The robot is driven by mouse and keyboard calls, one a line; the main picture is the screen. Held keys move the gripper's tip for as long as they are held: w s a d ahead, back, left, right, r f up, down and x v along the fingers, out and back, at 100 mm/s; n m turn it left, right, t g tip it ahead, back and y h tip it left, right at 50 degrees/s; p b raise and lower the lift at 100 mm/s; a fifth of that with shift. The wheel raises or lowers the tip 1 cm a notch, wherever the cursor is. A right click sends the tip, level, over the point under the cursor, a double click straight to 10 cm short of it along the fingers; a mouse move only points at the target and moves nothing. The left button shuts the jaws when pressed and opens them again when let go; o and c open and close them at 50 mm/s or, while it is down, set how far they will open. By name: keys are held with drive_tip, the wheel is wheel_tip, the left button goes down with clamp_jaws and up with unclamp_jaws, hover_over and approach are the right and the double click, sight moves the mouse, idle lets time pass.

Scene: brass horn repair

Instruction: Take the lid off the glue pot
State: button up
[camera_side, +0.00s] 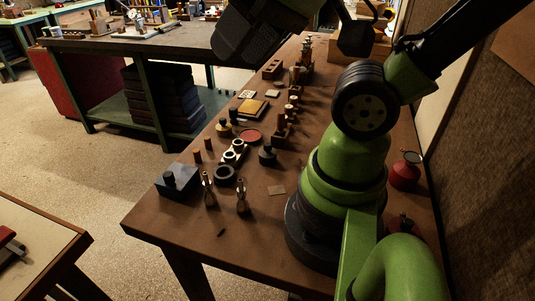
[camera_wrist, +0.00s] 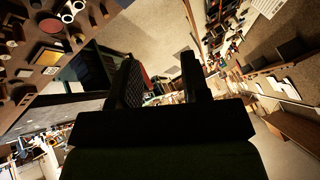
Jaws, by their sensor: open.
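My gripper (camera_wrist: 160,72) is open in the wrist view, its two dark fingers apart with nothing between them. In the side view only dark parts of my arm's end show high at the top edge, and its fingertips cannot be made out. I cannot tell for sure which thing is the glue pot. A small dark round pot with a knob on top (camera_side: 267,154) stands mid-table in the side view and looks lidded. A blue-grey box with a black knob (camera_side: 177,184) stands near the table's left edge. My gripper is well apart from both.
The brown workbench (camera_side: 155,222) holds several small parts, including a red disc (camera_side: 250,136), a dark ring (camera_side: 224,175) and two upright metal pieces (camera_side: 241,195). A red can (camera_side: 406,170) stands right of my base. The near left corner is mostly clear. Another bench (camera_side: 190,42) stands behind.

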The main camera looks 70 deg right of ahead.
drive_tip(key=shift+o, duration=0.2)
idle(0.3)
drive_tip(key=shift+o, duration=0.5)
drive_tip(key=shift+w, duration=0.1)
drive_tip(key=g+h, duration=0.2)
drive_tip(key=g, duration=0.5)
hover_over(268, 144)
wheel_tip(268, 144, down, 18)
wheel_tip(268, 144, down, 4)
drive_tip(key=shift+a, duration=0.1)
drive_tip(key=shift+f, duration=3.05)
